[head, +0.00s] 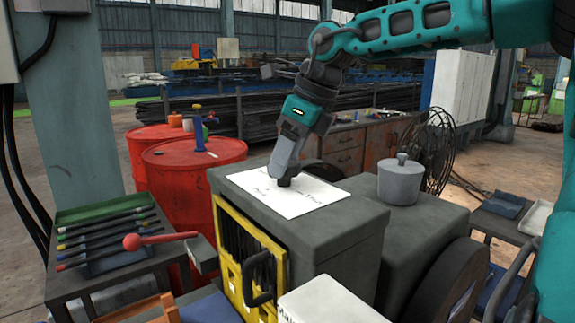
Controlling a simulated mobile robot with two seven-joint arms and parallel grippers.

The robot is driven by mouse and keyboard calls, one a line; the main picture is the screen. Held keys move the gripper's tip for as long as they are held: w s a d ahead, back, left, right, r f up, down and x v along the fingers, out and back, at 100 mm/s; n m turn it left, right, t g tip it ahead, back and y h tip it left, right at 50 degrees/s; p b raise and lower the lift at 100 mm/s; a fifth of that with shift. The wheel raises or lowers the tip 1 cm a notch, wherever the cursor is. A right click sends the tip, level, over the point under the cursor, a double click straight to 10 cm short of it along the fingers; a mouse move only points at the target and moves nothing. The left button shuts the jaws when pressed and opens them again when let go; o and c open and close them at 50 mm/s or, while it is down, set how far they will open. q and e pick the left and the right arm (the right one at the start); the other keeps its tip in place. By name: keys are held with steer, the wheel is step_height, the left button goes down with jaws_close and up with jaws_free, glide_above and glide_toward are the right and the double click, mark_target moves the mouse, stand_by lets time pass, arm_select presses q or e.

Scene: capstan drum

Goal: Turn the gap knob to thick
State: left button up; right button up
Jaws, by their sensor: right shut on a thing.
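The gap knob (284,182) is a small dark knob on a white label plate (305,203) on top of a grey machine housing (345,222). My right gripper (284,176) comes down on it from above and is shut on it. The fingers hide most of the knob, so I cannot tell which way it points. The plate carries small dark writing on its left and right sides, too small to read with certainty. My left gripper is not in the head view.
A grey lidded cylinder (400,180) stands right of the plate. A yellow grille (247,262) with a dark handle is on the housing's front. A red-knobbed lever (160,239) sticks out at left, near a tool rack (105,235). Red drums (190,165) stand behind.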

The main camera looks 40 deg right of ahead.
steer(key=shift+f+m+h+b, duration=0.15)
steer(key=shift+m+h+b, duration=0.35)
steer(key=shift+m, duration=0.5)
steer(key=shift+a+m+b, duration=0.1)
steer(key=shift+m+b, duration=0.45)
steer(key=shift+m, duration=0.25)
steer(key=shift+m+h+b, duration=0.7)
steer(key=shift+m, duration=0.6)
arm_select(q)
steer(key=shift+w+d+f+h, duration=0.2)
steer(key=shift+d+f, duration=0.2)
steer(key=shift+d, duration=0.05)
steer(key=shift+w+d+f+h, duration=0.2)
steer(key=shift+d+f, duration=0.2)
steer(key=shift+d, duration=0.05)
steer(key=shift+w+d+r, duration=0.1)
arm_select(e)
steer(key=shift+m, duration=0.3)
steer(key=o, duration=1.1)
steer(key=shift+c, duration=0.2)
steer(key=shift+r, duration=0.2)
